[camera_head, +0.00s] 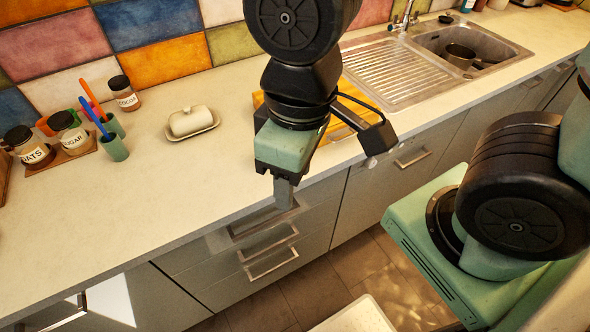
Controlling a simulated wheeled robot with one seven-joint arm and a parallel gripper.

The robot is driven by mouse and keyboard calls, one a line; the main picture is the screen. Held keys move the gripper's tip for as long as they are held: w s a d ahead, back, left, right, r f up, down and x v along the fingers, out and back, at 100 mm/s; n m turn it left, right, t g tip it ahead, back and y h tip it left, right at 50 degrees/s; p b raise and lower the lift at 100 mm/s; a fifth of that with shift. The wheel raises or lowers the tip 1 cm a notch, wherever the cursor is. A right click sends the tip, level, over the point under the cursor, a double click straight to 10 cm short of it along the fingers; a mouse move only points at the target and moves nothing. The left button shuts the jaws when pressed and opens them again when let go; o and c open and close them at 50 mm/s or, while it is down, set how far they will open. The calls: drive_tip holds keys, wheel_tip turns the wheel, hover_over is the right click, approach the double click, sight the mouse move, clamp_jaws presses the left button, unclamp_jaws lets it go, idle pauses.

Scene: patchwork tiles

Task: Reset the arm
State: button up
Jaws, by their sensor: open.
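My gripper (284,193) hangs at the end of my arm in the middle of the head view, pointing down in front of the counter's front edge. It is open, with nothing seen between its fingers. One finger shows clearly; the other is mostly hidden. It appears above the drawer fronts with their metal handles (272,262). My arm comes down from the top of the view and hides part of a yellow-orange board (350,110) on the counter.
The counter (130,215) is bare at the left front. A butter dish (192,122), labelled jars (28,147) and green cups (114,148) stand at the back left. A sink (465,45) with a pot (459,56) is at the upper right. Tiled floor (350,272) lies below.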

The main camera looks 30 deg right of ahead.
drive_tip(key=shift+s, duration=0.15)
wheel_tip(320, 180, down, 5)
drive_tip(key=b, duration=0.4)
drive_tip(key=shift+r+b, duration=0.2)
drive_tip(key=shift+b, duration=0.15)
idle(0.5)
